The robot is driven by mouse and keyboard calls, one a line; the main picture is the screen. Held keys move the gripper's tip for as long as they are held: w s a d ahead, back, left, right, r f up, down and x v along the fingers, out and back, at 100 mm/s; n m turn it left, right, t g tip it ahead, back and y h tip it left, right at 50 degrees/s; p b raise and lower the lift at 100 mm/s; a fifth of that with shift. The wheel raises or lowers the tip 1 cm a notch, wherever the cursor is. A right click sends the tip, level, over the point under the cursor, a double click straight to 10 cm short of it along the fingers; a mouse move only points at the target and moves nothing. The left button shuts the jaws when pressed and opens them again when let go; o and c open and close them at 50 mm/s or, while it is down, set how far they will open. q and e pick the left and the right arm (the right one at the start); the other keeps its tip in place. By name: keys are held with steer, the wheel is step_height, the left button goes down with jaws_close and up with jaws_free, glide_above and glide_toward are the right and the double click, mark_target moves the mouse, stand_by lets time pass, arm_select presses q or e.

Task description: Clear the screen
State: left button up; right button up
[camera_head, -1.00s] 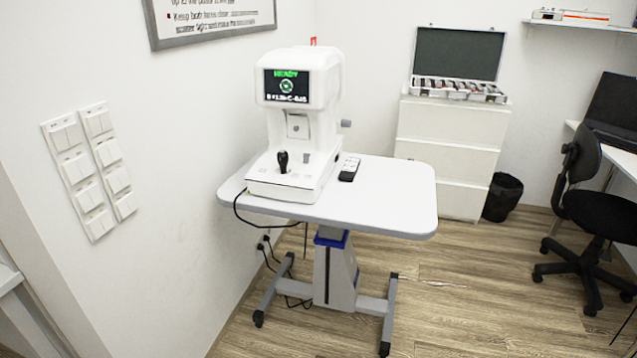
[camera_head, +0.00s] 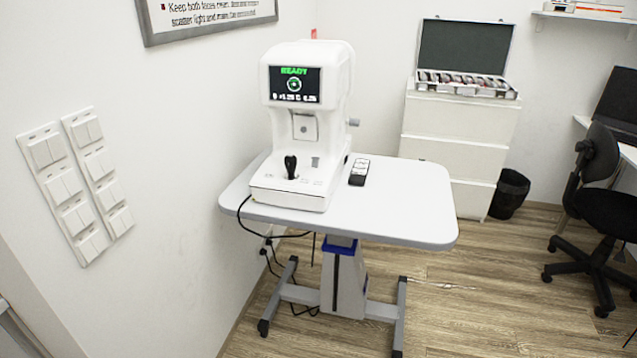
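The white eye-test machine (camera_head: 312,140) stands upright on a white table. Its screen (camera_head: 294,85) is lit and shows green "READY" at the top, a round green mark in the middle and a line of white figures below, too small to read surely. A black joystick (camera_head: 290,167) stands on the machine's base, with small marks or buttons around it. A dark remote with light buttons (camera_head: 359,172) lies on the table to the right of the machine, apart from it. Neither of my grippers is in view.
The table (camera_head: 408,205) has bare room at its right. Wall switches (camera_head: 75,187) are at the left. A white drawer cabinet (camera_head: 455,135) with an open lens case (camera_head: 466,80), a black bin (camera_head: 509,194) and a black chair (camera_head: 600,205) stand behind and right. A cable hangs under the table.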

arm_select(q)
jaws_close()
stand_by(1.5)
